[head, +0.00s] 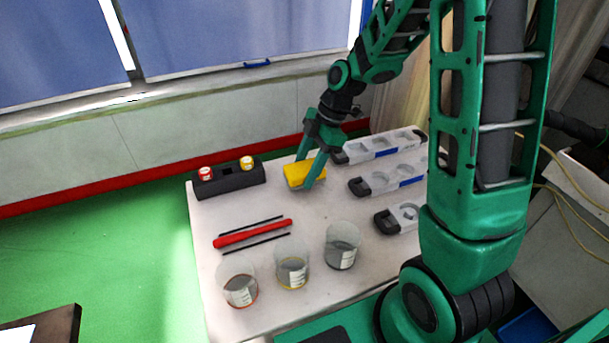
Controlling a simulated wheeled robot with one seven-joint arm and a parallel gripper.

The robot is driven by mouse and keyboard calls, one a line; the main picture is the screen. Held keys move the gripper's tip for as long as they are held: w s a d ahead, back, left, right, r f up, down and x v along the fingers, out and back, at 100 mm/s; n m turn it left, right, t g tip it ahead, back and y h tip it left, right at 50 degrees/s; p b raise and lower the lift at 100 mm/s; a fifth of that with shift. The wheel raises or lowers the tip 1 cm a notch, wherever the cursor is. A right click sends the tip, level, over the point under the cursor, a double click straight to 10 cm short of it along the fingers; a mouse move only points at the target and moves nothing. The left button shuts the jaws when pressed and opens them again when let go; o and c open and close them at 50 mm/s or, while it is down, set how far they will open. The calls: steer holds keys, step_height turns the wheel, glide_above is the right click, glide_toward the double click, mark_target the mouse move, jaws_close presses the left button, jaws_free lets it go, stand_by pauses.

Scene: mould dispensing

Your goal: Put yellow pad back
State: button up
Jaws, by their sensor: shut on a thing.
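The yellow pad (297,175) is near the back middle of the white table. My gripper (311,168) reaches down from above and is shut on the yellow pad. One finger shows on the near right side of the pad; the other is partly hidden behind it. I cannot tell whether the pad touches the table or is held just above it.
A black holder (229,180) with red and yellow jars stands at back left. A red bar (253,233) lies between two black rods. Clear beakers (291,268) line the front. Grey moulds (385,179) stand at right. The table (315,219) is clear in the middle.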

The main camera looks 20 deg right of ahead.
steer(key=shift+f, duration=1.3)
steer(key=shift+f, duration=0.2)
steer(key=o, duration=1)
steer(key=shift+s+f, duration=0.15)
steer(key=shift+s, duration=0.05)
steer(key=v, duration=1.1)
steer(key=shift+w+r, duration=0.2)
steer(key=shift+r, duration=0.25)
steer(key=shift+d+r, duration=0.25)
steer(key=shift+r, duration=0.25)
